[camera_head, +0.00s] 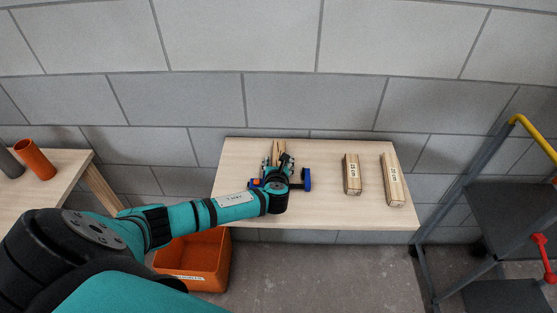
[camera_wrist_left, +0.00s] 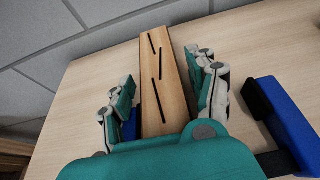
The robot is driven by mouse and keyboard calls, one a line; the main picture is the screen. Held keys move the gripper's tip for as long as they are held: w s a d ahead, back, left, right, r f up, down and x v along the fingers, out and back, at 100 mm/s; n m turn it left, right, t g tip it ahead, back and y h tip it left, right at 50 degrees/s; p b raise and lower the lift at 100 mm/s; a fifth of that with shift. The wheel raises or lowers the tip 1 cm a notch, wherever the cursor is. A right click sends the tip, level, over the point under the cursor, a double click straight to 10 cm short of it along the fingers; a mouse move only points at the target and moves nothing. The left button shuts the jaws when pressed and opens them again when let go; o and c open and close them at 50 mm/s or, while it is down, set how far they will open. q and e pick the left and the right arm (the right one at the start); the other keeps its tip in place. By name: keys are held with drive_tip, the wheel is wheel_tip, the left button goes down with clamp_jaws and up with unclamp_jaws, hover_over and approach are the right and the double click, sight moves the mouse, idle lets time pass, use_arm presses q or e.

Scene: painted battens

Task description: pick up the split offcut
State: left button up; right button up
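The split offcut (camera_wrist_left: 166,70) is a pale wooden piece with several dark slits in its top face, seen in the left wrist view. In the head view its far end (camera_head: 279,147) shows beyond my left gripper (camera_head: 277,163), near the back of the table. My left gripper's fingers are open on either side of the wood, with small gaps visible in the wrist view. The offcut's near end is hidden by the gripper. My right gripper is not in view.
A blue-and-black tool, perhaps a clamp (camera_head: 308,180), lies close by the gripper. Two labelled battens (camera_head: 352,174) (camera_head: 392,180) lie to the right on the table (camera_head: 325,215). An orange bin (camera_head: 205,265) stands below.

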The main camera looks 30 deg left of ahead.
use_arm(q)
drive_tip(key=c, duration=0.9)
drive_tip(key=shift+c, duration=0.4)
drive_tip(key=shift+r, duration=0.1)
